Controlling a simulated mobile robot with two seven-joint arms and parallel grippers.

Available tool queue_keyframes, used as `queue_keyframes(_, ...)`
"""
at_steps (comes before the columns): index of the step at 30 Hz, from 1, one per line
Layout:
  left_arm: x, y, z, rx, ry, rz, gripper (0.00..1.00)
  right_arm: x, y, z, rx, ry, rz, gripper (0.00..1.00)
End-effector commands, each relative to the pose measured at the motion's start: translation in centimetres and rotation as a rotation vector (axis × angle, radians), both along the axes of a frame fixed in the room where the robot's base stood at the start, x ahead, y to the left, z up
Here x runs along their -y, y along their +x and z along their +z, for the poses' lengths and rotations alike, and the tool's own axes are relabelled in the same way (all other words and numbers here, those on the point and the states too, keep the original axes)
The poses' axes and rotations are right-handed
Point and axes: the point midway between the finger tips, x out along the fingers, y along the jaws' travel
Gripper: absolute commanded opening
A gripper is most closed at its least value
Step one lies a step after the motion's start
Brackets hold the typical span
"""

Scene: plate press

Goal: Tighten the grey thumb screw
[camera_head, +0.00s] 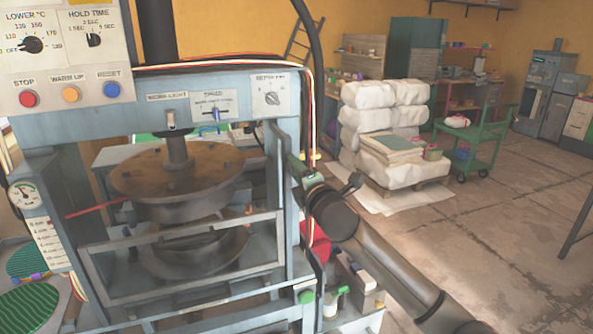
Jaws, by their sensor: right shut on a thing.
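My right arm comes in from the lower right, and its gripper (304,172) is at the right side post of the press, below the depth knob. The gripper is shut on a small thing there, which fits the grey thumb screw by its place. The gripper and its wrist hide most of that thing, so its shape and how far it is turned cannot be made out. The press (200,85) has a brown round upper plate (180,172) above a dark lower plate, behind a grey guard frame. My left gripper is not in view.
The control panel (60,60) with red, yellow and blue buttons is at the upper left. Cables run down beside my right gripper. A gauge (25,195) is at the left. White sacks (385,115) on a pallet and a green trolley (475,135) stand behind; open floor lies right.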

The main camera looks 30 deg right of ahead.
Motion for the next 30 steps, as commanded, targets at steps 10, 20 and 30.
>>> queue_keyframes(10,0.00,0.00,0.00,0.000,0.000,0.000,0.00,-0.04,0.01,-0.27,0.075,0.323,0.001,0.00)
queue_keyframes(20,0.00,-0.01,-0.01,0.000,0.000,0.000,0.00,-0.07,0.02,-0.37,0.149,0.629,0.001,0.00)
queue_keyframes(30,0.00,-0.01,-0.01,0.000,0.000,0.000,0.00,-0.15,0.04,-0.49,0.224,0.944,-0.001,0.00)
